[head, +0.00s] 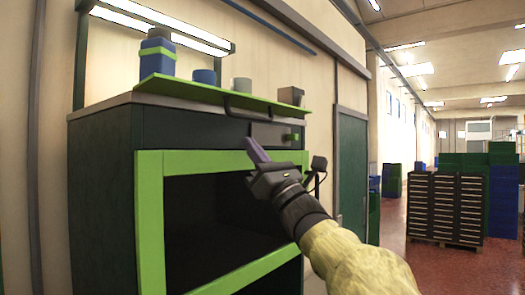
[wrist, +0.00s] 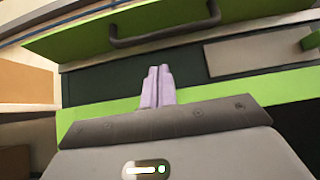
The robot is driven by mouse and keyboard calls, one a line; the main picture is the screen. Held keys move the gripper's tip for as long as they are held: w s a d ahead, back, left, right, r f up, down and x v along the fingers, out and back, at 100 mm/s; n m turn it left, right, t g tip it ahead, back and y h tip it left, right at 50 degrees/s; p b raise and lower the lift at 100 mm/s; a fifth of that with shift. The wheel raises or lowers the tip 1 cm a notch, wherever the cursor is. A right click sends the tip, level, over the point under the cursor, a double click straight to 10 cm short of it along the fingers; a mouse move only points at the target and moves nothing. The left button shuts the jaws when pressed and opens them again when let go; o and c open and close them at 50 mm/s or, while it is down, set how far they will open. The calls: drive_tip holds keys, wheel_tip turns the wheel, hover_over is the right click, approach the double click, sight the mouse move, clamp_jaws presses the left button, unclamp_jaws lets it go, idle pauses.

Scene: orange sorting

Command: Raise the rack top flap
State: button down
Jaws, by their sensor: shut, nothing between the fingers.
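The rack (head: 105,180) is a dark cabinet with a bright green front frame. Its top flap (head: 210,96) is a long, thin green panel along the front of the rack top, with a dark bar handle (head: 228,108). In the wrist view the flap (wrist: 190,18) crosses the top of the picture, its handle (wrist: 165,38) above my fingers. My gripper (head: 250,143) is shut and empty in front of the rack, below the handle and apart from it. Its pale purple fingers are together in the wrist view (wrist: 158,75). I cannot tell the flap's exact angle.
A blue bottle (head: 157,58), a blue cup (head: 204,76) and small grey containers stand behind the flap. A grey drawer front with a green knob (head: 292,137) is right of my fingers. The rack's large opening (head: 215,215) is below. Stacked crates (head: 445,208) stand far right.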

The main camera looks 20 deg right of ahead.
drive_tip(key=shift+s+r+p, duration=0.15)
drive_tip(key=shift+r+p, duration=0.9)
drive_tip(key=shift+r, duration=0.6)
drive_tip(key=shift+d, duration=0.15)
drive_tip(key=shift+a, duration=0.2)
drive_tip(key=shift+d, duration=0.2)
drive_tip(key=shift+s+r, duration=0.1)
drive_tip(key=shift+r, duration=0.05)
